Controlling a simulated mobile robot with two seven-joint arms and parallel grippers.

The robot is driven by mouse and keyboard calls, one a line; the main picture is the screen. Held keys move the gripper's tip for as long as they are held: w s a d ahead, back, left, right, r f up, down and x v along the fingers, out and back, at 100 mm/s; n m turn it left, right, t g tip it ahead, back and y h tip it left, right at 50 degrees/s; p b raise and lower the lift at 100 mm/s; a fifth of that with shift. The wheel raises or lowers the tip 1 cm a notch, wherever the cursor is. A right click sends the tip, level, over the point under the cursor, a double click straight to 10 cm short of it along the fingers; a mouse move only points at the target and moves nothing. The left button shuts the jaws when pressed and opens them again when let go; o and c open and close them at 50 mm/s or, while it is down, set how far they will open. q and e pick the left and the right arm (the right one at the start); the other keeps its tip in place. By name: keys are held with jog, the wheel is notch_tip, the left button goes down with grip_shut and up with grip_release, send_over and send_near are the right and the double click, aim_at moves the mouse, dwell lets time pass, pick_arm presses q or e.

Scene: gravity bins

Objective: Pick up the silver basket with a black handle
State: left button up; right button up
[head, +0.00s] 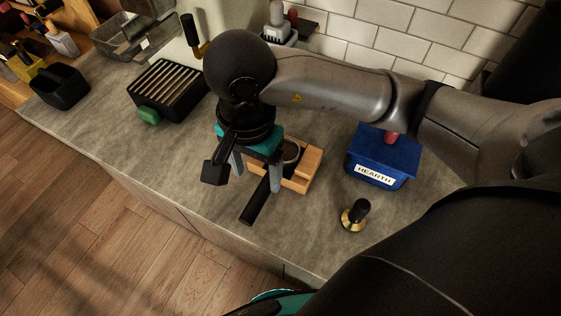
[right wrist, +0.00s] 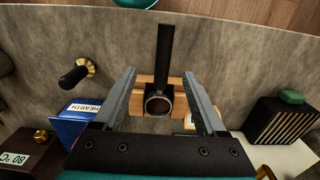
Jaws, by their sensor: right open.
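The silver basket (head: 291,151) is round and rests in a light wooden block stand (head: 308,166). Its black handle (head: 254,204) points toward the counter's front edge. In the right wrist view the basket rim (right wrist: 158,104) sits in the stand, with the handle (right wrist: 165,52) extending up the picture. My right gripper (head: 257,180) is open above the handle and stand, pointing down. In the wrist view its two fingers (right wrist: 159,74) stand on either side of the handle, apart from it. The gripper and arm hide part of the stand and basket in the head view. My left gripper is not in view.
A blue box labelled HEARTH (head: 378,165) stands right of the stand. A brass tamper with a black knob (head: 356,214) is in front of it. A black slatted box (head: 168,90) and a green item (head: 149,116) lie left.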

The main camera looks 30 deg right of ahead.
send_over(259, 193)
jog(key=s, duration=0.1)
notch_tip(259, 193, down, 5)
jog(key=shift+s+a+r, duration=0.1)
jog(key=shift+w+f, duration=0.15)
jog(key=shift+f, duration=0.75)
jog(key=shift+w+f, duration=0.2)
jog(key=shift+f, duration=0.75)
jog(key=shift+w+f, duration=0.15)
jog(key=shift+f, duration=0.75)
grip_shut()
jog(key=shift+w+r, duration=0.1)
